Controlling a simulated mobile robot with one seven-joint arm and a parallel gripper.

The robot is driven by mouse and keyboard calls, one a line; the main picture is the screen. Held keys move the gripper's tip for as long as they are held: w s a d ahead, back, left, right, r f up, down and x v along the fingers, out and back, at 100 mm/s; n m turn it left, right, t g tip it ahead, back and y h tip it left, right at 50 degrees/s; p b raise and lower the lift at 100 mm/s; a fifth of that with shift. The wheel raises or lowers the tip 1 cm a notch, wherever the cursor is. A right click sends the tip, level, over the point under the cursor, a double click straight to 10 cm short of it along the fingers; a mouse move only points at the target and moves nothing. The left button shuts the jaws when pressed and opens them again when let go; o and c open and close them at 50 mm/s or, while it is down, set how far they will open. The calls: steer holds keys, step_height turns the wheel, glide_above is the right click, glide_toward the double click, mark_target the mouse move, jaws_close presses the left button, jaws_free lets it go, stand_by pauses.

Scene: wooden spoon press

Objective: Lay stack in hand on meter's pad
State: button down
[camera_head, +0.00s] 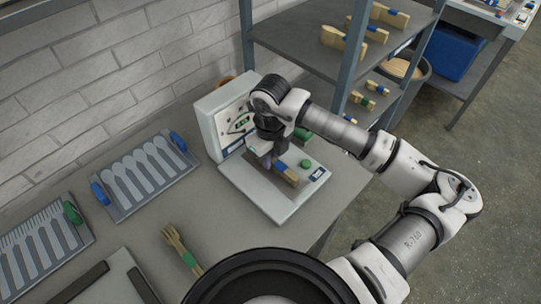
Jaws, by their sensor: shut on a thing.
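My gripper (266,160) points down over the meter (222,118), a pale box with a dial panel on its upright back and a flat base (272,205) in front. It is shut on a small wooden stack (286,175) with a blue-purple band, which shows just to the right of the fingers. The stack is over the base's pad area; the gripper and stack hide much of the pad. I cannot tell whether the stack touches the pad. A green button (306,163) is on the base, right of the stack.
A metal shelf (290,55) with banded wooden bundles stands behind, close to my arm. Left on the bench are a spoon-mould tray with blue handles (122,210), a green-handled tray (14,285) and a wooden fork bundle (178,247). Bare bench (225,245) lies in front of the meter.

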steer(key=shift+f+b, duration=0.2)
steer(key=shift+b, duration=0.1)
steer(key=c, duration=1.4)
jaws_free()
steer(key=shift+r, duration=0.1)
steer(key=shift+r+p, duration=0.25)
steer(key=shift+p, duration=0.25)
steer(key=shift+r+b, duration=0.4)
step_height(320, 180, up, 11)
steer(key=shift+b, duration=0.9)
